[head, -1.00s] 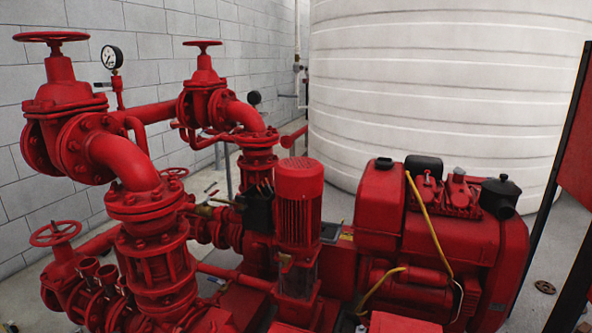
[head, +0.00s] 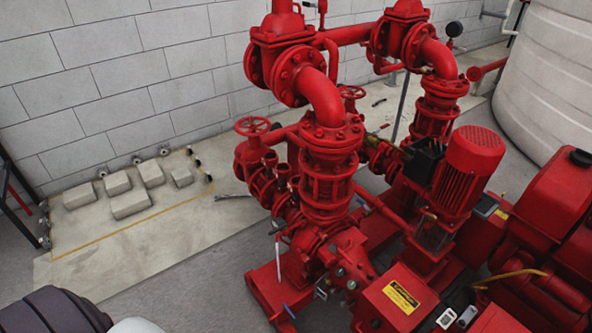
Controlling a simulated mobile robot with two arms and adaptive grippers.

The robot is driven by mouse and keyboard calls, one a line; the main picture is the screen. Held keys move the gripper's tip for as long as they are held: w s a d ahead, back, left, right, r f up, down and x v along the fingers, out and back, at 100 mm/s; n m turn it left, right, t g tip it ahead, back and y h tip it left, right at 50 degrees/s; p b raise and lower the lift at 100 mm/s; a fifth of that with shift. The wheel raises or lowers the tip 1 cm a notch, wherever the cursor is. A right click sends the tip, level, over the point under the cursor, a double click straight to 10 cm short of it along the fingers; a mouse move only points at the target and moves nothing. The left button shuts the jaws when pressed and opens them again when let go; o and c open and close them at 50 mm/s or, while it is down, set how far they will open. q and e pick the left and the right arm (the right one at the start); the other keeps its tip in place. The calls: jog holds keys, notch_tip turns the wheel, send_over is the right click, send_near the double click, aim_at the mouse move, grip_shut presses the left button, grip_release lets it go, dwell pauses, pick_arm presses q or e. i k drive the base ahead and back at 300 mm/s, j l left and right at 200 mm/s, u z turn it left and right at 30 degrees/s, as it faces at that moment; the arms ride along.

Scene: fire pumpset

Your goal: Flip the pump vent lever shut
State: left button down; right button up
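The red pump assembly (head: 330,175) stands right of centre in the head view, with its pipes, flanges and valves. On its lower front a thin upright pale handle (head: 278,258) shows. A small blue-tipped piece (head: 289,311) shows below it near the base. Both are too small to tell which, if either, is the pump vent lever, or whether it is open or shut. Neither of my grippers is in view, so nothing shows near the pump's small fittings.
A red electric motor (head: 467,165) and a red box with a yellow label (head: 400,297) stand right of the pump. A red engine (head: 560,225) is at the right edge. Pale blocks (head: 130,203) lie by the wall. Bare floor (head: 170,265) lies left of the pump.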

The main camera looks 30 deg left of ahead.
aim_at(284, 227)
jog(key=u, duration=1.1)
